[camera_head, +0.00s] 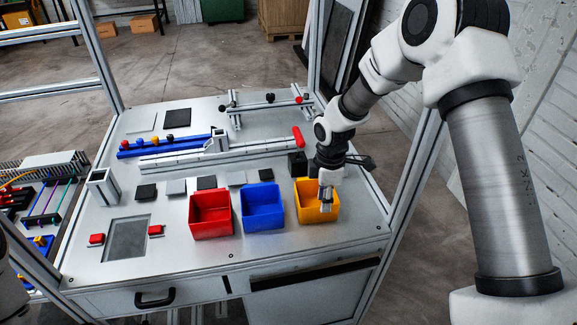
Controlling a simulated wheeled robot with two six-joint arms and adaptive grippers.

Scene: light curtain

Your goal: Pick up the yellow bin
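The yellow bin (305,208) stands upright on the light grey workbench, at the right end of a row of three bins. My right gripper (326,203) points down at the yellow bin, with its fingers over the right part of the bin's front wall. The fingers look close together, but I cannot tell whether they grip the wall. They hide part of the bin's inside and front. My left gripper is not in view.
A blue bin (262,217) and a red bin (211,225) stand left of the yellow bin. A metal rail (190,157) and a small stand with a red handle (298,137) lie behind. Frame posts rise at the bench's corners.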

